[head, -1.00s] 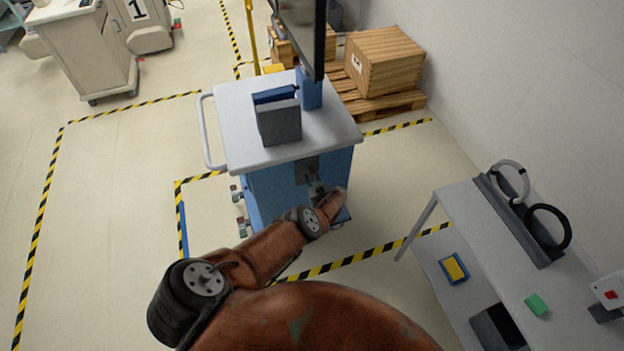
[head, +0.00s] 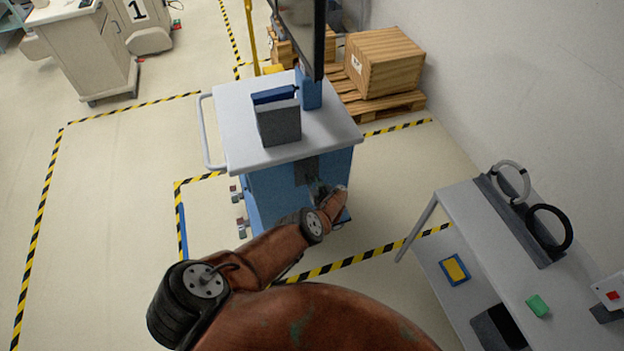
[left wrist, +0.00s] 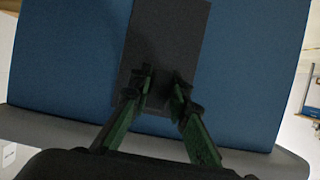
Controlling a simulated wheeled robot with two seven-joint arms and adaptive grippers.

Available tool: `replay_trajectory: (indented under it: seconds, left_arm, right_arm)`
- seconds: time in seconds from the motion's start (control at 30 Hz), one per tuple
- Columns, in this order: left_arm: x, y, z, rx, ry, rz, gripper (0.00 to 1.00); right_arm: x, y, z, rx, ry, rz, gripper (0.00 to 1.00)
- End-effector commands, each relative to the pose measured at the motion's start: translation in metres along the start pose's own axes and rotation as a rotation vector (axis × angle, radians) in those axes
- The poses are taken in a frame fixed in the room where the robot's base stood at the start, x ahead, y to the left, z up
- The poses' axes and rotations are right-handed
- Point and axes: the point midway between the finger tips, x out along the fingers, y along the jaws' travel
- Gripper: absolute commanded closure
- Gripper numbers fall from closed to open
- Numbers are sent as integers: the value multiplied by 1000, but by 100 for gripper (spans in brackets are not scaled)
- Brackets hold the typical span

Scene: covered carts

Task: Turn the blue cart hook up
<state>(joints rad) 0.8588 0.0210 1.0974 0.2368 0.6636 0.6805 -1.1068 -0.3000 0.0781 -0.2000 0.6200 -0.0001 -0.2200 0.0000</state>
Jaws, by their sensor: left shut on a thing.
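The blue cart (head: 270,190) stands in the middle of the head view, with a grey top and a dark plate (head: 306,171) on its near blue side. My left gripper (head: 321,190) is at this side, just below the plate, partly covered by my wrist. In the left wrist view the dark plate (left wrist: 168,35) is on the blue panel (left wrist: 65,55). The two green fingers of my left gripper (left wrist: 160,92) come together in front of the plate, shut on the hook. The hook itself is dark and mostly hidden between the fingertips, so its angle is unclear. My right gripper is not in view.
A grey box (head: 278,122) and a monitor (head: 300,35) stand on the cart's top. A grey table (head: 470,215) with two rings is at the right. Wooden crates (head: 385,62) on a pallet are behind. The floor left of the cart is clear.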

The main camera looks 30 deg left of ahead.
Motion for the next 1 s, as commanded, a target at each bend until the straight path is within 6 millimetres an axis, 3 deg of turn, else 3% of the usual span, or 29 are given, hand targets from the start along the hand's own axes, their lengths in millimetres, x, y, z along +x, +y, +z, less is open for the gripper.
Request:
replay_trajectory:
  seconds: [0.07, 0.1, 0.33, 0.83, 1.0]
  left_arm:
    - [1, -2, -2, 2, 3, -3, 100]
    - [1, -2, -2, 2, 4, -3, 82]
    - [1, -1, -1, 1, 2, -1, 66]
    - [0, -1, 1, 4, 1, 1, 65]
    - [1, -20, 23, 78, -1, 27, 65]
  right_arm:
    - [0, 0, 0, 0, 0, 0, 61]
    - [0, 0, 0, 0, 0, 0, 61]
    - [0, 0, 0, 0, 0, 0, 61]
    - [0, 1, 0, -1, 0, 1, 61]
    - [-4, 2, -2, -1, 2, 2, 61]
